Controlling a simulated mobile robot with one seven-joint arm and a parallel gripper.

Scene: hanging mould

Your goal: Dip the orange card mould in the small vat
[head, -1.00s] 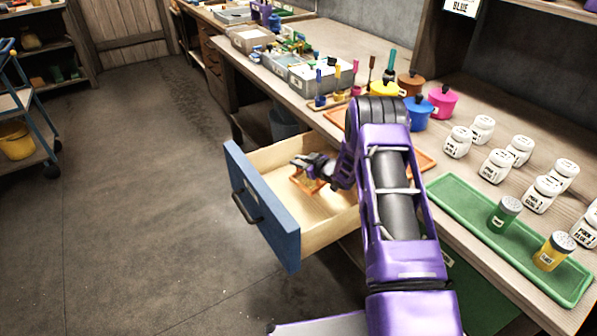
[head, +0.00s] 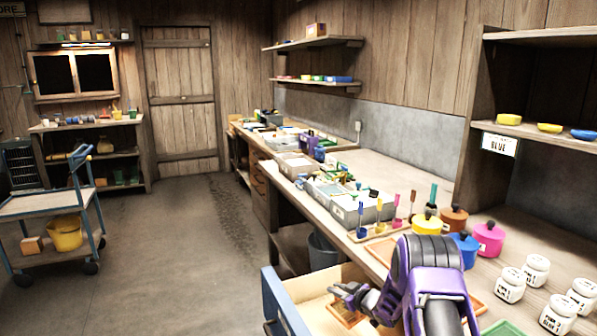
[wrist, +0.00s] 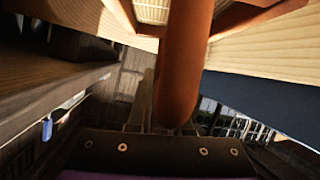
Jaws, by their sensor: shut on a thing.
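My gripper (head: 343,291) is shut on the orange mould (head: 346,316), whose orange frame shows just below the fingers in the head view. In the wrist view a thick orange bar of the mould (wrist: 184,70) runs between the fingers. The mould is at the open drawer (head: 315,306); I cannot tell whether it touches the drawer floor. My arm hides part of the drawer. No vessel can be picked out with certainty as the small vat.
Lidded pots in yellow (head: 427,224), blue (head: 464,250) and pink (head: 488,238) stand on the bench, with white jars (head: 511,284) at right. Grey bins (head: 362,208) stand farther back. A blue cart (head: 50,205) is at left. The floor between is clear.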

